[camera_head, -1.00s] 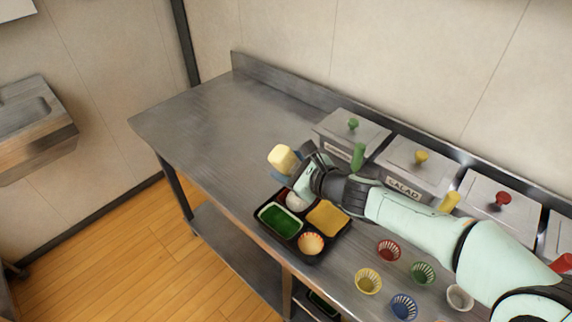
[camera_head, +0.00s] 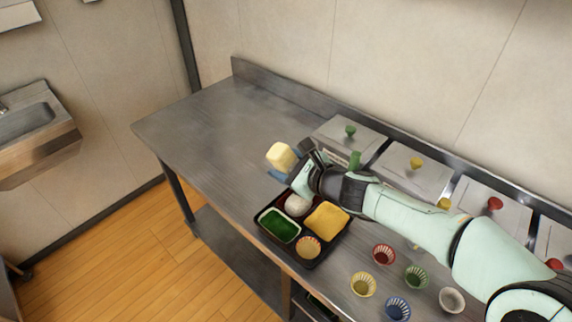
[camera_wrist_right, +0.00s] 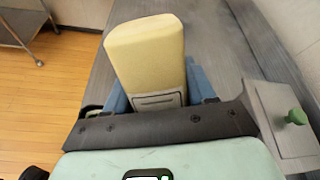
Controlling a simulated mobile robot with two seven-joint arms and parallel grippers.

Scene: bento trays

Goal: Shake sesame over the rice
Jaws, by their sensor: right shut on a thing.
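My right gripper (camera_head: 284,174) is shut on a pale yellow block-shaped shaker (camera_head: 281,155). In the right wrist view the shaker (camera_wrist_right: 146,55) stands between the blue fingers, with a grey lower part. The gripper is above the counter, just behind the black bento tray (camera_head: 264,233). The white rice (camera_head: 297,206) lies in the tray's back compartment, in front of the gripper and not directly under the shaker. I cannot see any sesame on it. My left gripper is not in view.
The tray also holds a green compartment (camera_head: 280,226), a yellow one (camera_head: 326,215) and an orange cup (camera_head: 308,246). Several small coloured cups, such as a red one (camera_head: 384,254), stand right of it. Lidded bins (camera_head: 352,138) line the wall. The counter's left is clear.

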